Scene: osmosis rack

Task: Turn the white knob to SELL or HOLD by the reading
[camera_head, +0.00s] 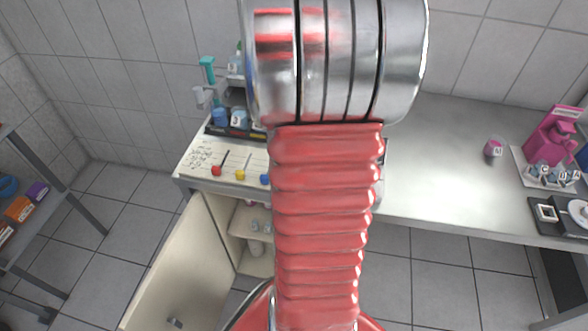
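My arm, with red ribbed bellows and silver rings, fills the middle of the view and hides much of the bench behind it. My gripper is beyond the top edge and does not show. I cannot make out the white knob, a SELL or HOLD marking, or a reading. A cream panel (203,154) with dark handwriting-like marks lies on the left part of the bench. On it are a red-ended lever (216,171), a yellow-ended lever (240,174) and a blue end (264,179), partly beside my arm.
The steel bench (440,180) is clear right of my arm. A pink device (553,138) and a small magenta container (493,148) stand at the right. An open cabinet door (185,265) juts out below left. A shelf (60,195) with boxes stands far left.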

